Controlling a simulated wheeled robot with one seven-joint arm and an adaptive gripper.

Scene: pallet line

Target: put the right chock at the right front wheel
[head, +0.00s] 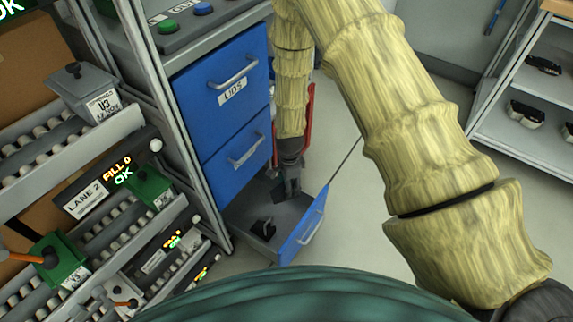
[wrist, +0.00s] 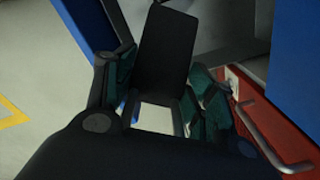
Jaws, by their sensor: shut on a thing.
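My gripper (head: 291,186) reaches down over the open bottom drawer (head: 312,228) of the blue cabinet. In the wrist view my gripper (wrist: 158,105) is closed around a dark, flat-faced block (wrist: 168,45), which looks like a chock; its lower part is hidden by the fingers. Another small black chock-like piece (head: 264,229) lies on the drawer floor, to the left of and below the gripper in the head view. I cannot tell whether the held block touches the drawer. No wheel can be made out in either view.
The blue cabinet (head: 222,82) has closed drawers above the open one. Roller lanes (head: 110,225) with green and grey boxes stand at left. A red part (head: 309,115) stands behind my arm; a red panel with a metal handle (wrist: 272,135) shows in the wrist view. Shelves (head: 525,115) stand at right.

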